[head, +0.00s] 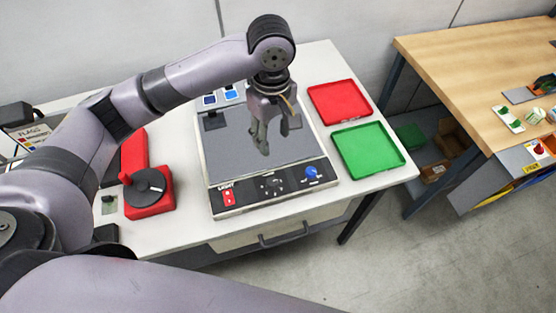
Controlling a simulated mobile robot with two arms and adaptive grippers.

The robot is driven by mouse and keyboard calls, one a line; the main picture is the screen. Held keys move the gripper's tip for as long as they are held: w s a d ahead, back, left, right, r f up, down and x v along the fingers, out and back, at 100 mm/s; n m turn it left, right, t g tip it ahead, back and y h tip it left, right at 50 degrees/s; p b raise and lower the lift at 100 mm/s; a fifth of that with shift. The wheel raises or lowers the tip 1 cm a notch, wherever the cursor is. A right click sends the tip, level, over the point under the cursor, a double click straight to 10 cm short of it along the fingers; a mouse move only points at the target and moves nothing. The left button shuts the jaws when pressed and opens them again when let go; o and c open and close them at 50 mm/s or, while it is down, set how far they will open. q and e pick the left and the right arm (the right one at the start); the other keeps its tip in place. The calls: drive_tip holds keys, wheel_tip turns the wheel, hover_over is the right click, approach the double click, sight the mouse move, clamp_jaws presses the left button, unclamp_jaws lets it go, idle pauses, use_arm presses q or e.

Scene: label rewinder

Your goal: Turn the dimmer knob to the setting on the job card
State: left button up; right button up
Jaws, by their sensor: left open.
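The blue knob (311,172) sits at the right end of the front panel of a grey light-table unit (215,165), on the white table. Its pointer direction is too small to read. A red switch (229,197) marked LIGHT is at the panel's left end, with small dial-like markings between. My left gripper (275,141) is open and empty, pointing down above the grey surface, behind and left of the knob and apart from it. No job card can be read for certain; small blue-marked cards (231,93) lie behind the unit, partly hidden. My right gripper is not in view.
A red tray (340,101) and a green tray (368,150) lie right of the unit. A red device with a dark disc (147,187) stands left of it. A sign reading FLAGS (33,135) is at far left. A wooden workbench (480,75) stands across a gap.

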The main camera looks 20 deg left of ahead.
use_arm(q)
drive_tip(key=s+f, duration=0.2)
drive_tip(key=s, duration=0.1)
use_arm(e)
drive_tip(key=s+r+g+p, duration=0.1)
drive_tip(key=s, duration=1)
use_arm(q)
drive_tip(key=p, duration=0.1)
hover_over(272, 181)
wheel_tip(272, 181, down, 7)
drive_tip(key=shift+s+f, duration=0.1)
drive_tip(key=shift+f, duration=0.05)
wheel_tip(272, 181, down, 5)
drive_tip(key=shift+r+p, duration=0.15)
drive_tip(key=shift+p, duration=0.4)
wheel_tip(272, 181, down, 2)
drive_tip(key=shift+f, duration=0.15)
drive_tip(key=c, duration=1)
clamp_jaws()
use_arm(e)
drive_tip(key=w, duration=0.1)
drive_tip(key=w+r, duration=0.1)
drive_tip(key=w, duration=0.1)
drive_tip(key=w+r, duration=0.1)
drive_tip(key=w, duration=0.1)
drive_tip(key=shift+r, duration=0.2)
